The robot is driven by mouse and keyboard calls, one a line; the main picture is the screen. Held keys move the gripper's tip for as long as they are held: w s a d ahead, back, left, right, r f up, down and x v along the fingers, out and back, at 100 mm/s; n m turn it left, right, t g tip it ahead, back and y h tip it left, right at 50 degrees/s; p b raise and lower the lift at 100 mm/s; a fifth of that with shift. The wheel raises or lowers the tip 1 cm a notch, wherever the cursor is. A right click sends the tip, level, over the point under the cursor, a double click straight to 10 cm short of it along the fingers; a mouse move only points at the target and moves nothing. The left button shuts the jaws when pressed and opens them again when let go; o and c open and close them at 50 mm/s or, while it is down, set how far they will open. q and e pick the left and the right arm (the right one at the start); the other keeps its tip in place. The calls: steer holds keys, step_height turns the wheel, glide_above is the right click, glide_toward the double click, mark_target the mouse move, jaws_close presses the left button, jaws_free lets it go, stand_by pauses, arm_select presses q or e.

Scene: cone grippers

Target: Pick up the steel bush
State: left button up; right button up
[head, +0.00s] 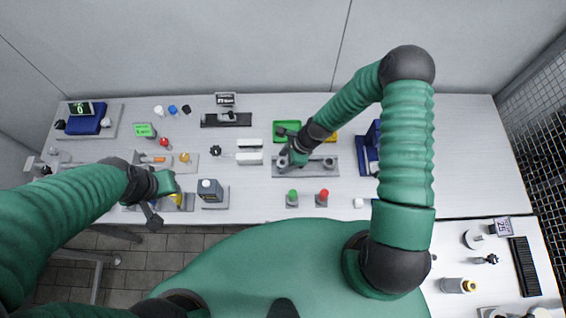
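A grey fixture plate (306,173) lies in the middle of the table and bears small grey round parts. One grey round part, which looks like a steel bush (329,163), stands at its right end. My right gripper (286,158) is over the left part of this plate, with its dark fingers pointing left. It hides part of the plate, and I cannot tell whether it touches or holds a part there. My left gripper (150,212) hangs at the table's front left edge. Its fingers are too small and dark to judge clearly.
A green bin (287,127) stands behind the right gripper, with a yellow bin (331,138) to its right. A green button (292,198) and a red button (323,197) stand in front of the plate. The table (460,150) is clear at the right.

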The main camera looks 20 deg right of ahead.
steer(key=shift+a+r, duration=0.1)
jaws_close()
